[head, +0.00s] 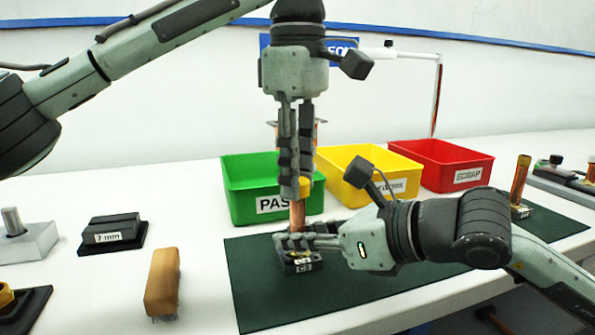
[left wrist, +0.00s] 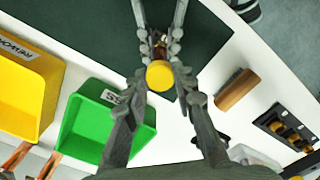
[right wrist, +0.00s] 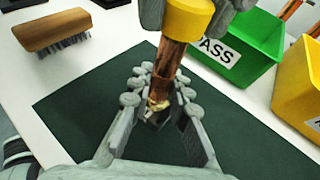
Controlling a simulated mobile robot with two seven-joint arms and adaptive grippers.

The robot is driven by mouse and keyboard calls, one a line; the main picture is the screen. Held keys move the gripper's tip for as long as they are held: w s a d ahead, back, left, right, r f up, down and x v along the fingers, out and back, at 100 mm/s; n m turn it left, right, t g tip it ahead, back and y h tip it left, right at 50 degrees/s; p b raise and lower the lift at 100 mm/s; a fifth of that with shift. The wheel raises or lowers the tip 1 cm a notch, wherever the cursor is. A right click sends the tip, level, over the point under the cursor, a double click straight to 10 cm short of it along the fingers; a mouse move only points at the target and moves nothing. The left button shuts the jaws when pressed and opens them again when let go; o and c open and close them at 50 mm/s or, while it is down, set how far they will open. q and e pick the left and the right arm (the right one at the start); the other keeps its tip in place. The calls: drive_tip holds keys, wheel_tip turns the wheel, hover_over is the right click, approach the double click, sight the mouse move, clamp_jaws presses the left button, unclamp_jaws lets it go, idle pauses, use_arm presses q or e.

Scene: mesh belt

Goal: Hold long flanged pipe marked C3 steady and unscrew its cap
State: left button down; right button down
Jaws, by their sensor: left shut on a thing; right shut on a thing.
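The copper-coloured pipe (head: 297,214) stands upright in a black block marked C3 (head: 302,265) on the dark green mat. Its yellow cap (head: 306,184) is on top and also shows in the left wrist view (left wrist: 160,75) and the right wrist view (right wrist: 188,18). My left gripper (head: 297,188) points straight down from above and is shut on the cap. My right gripper (head: 296,240) reaches in from the right, low over the block, and is shut on the pipe below the cap. The fingers partly hide the pipe's lower part and the block.
Green (head: 236,203), yellow (head: 330,160) and red (head: 440,158) bins stand behind the mat (head: 262,310). A wooden brush (head: 162,282) and a black 7 mm block (head: 112,234) lie to the left. Another copper pipe (head: 520,178) stands at the right.

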use_arm(q)
drive_tip(key=shift+r, duration=0.2)
drive_tip(key=shift+r, duration=0.9)
drive_tip(key=shift+r, duration=2.05)
use_arm(e)
drive_tip(key=c, duration=1.4)
unclamp_jaws()
drive_tip(key=shift+o, duration=0.2)
drive_tip(key=shift+d, duration=0.1)
